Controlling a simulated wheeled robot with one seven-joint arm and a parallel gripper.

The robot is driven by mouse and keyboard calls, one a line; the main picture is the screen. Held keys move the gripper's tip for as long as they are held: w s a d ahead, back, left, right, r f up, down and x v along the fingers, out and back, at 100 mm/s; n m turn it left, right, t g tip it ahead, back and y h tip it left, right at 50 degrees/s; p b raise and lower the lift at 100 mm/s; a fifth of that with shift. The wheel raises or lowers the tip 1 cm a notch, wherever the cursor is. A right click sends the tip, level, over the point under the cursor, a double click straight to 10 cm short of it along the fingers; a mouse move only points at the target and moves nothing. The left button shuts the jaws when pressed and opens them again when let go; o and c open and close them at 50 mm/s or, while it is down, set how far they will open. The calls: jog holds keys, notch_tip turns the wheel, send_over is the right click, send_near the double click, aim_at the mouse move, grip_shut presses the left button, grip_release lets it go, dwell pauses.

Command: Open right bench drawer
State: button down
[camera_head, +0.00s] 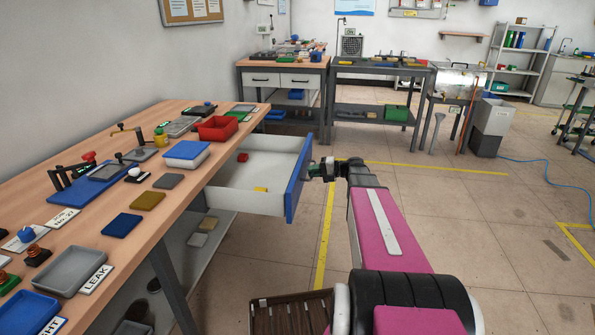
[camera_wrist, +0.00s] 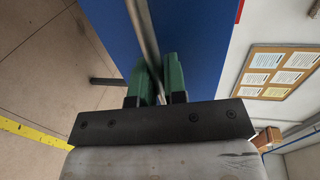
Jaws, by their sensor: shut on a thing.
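The right bench drawer (camera_head: 262,163) stands pulled out from under the wooden bench, with a white inside and a blue front (camera_head: 297,178). A red item (camera_head: 242,157) and a yellow item (camera_head: 261,189) lie in it. My gripper (camera_head: 322,170) is at the outer side of the blue front. In the wrist view, the green fingertips of my gripper (camera_wrist: 160,80) are shut on the metal bar handle (camera_wrist: 145,40), with the blue front (camera_wrist: 195,45) behind it. The head view does not show the handle clearly.
The bench top (camera_head: 165,205) carries trays, mats and small parts, including a red bin (camera_head: 218,128) and a blue-and-white box (camera_head: 187,154). A lower shelf lies beneath the drawer. The floor (camera_head: 450,215) to the right of the drawer is clear.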

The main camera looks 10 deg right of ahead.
jog(key=shift+f+v, duration=0.2)
jog(key=shift+v, duration=0.75)
jog(key=shift+f+v, duration=0.2)
jog(key=shift+v, duration=0.75)
jog(key=shift+d, duration=0.1)
jog(key=c, duration=1.2)
grip_release()
jog(key=v, duration=1.1)
